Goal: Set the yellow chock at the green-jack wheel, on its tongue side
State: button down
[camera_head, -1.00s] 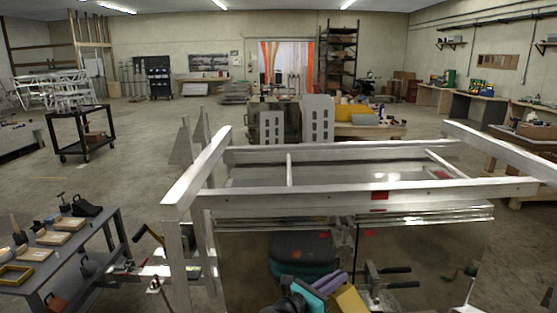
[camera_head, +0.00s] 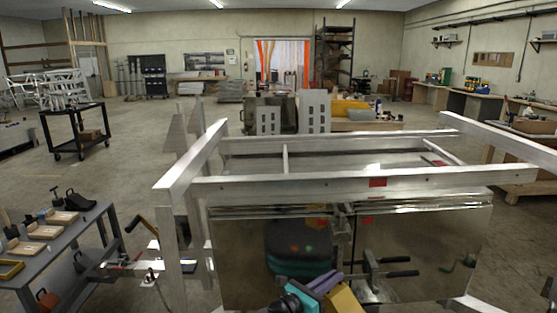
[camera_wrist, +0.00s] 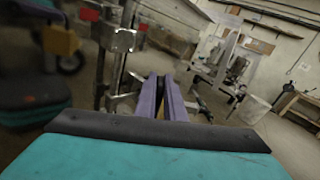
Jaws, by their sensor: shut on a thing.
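My gripper (camera_head: 322,284), with purple fingers, is low in the head view in front of a polished trailer panel (camera_head: 250,255). It is shut on the yellow chock (camera_head: 344,300), whose top shows beside the fingers. In the wrist view the purple fingers (camera_wrist: 161,98) are together, and they hide most of the chock. A small green crank shape (camera_head: 460,262) shows at the panel's right; I cannot tell whether it is a reflection. The green-jack wheel cannot be made out. In the wrist view a yellow block shape and dark round shape at left may be reflections.
A metal trailer frame (camera_head: 350,186) spans the middle, close ahead. Black-handled clamps (camera_head: 385,272) stick out near my gripper. Open floor (camera_head: 120,160) lies beyond at left.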

notch_tip(320, 180, down, 24)
jog(key=b, duration=2.3)
jog(key=shift+f, duration=0.15)
notch_tip(320, 180, up, 35)
jog(key=d+p, duration=0.1)
jog(key=p, duration=3.3)
jog(key=shift+d+p, duration=0.2)
jog(key=shift+p, duration=0.1)
jog(key=shift+a, duration=0.1)
